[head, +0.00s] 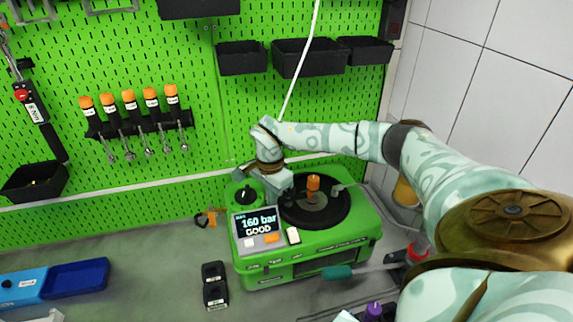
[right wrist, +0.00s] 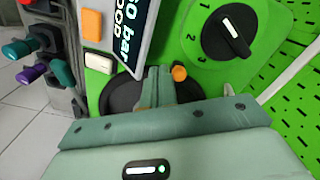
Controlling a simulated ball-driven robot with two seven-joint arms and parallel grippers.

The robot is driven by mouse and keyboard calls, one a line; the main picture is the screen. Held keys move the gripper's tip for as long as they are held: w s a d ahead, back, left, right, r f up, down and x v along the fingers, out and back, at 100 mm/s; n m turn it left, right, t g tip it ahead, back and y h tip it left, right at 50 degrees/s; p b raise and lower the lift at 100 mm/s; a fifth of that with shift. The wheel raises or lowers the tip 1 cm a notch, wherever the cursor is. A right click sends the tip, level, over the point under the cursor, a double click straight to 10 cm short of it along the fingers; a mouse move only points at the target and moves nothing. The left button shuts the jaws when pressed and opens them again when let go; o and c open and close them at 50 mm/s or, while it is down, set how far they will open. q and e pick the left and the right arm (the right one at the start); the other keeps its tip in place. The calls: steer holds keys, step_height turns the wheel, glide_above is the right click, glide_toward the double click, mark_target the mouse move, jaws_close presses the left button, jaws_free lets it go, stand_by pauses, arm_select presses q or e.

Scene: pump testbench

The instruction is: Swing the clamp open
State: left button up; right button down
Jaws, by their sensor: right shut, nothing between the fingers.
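The green test bench (head: 310,255) stands on the grey worktop against the pegboard, with a round black plate (head: 318,214) on top. An upright orange-topped post (head: 313,187) stands on this plate, and a small pale grey-green fitting (head: 343,188) sits at its right rim. I cannot tell for sure which part is the clamp. My right gripper (head: 286,190) is shut and empty above the plate's left edge, left of the orange post. In the right wrist view its fingers (right wrist: 157,82) are together, with an orange knob (right wrist: 179,73) just right of them. My left gripper is out of view.
A screen (head: 257,222) reading 160 bar GOOD stands at the front left of the bench. A black dial (right wrist: 232,32) numbered 1 to 3 is close by. A teal-handled bar (head: 338,272) lies in front. Blue trays (head: 75,277) are at far left.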

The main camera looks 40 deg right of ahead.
steer(key=shift+w, duration=0.15)
steer(key=shift+w+d+b, duration=0.15)
steer(key=shift+w, duration=0.35)
steer(key=shift+w+d+b, duration=0.15)
steer(key=shift+w, duration=0.35)
steer(key=shift+w+d+b, duration=0.3)
steer(key=shift+w+d, duration=0.25)
steer(key=shift+w, duration=0.1)
steer(key=shift+w+d, duration=0.2)
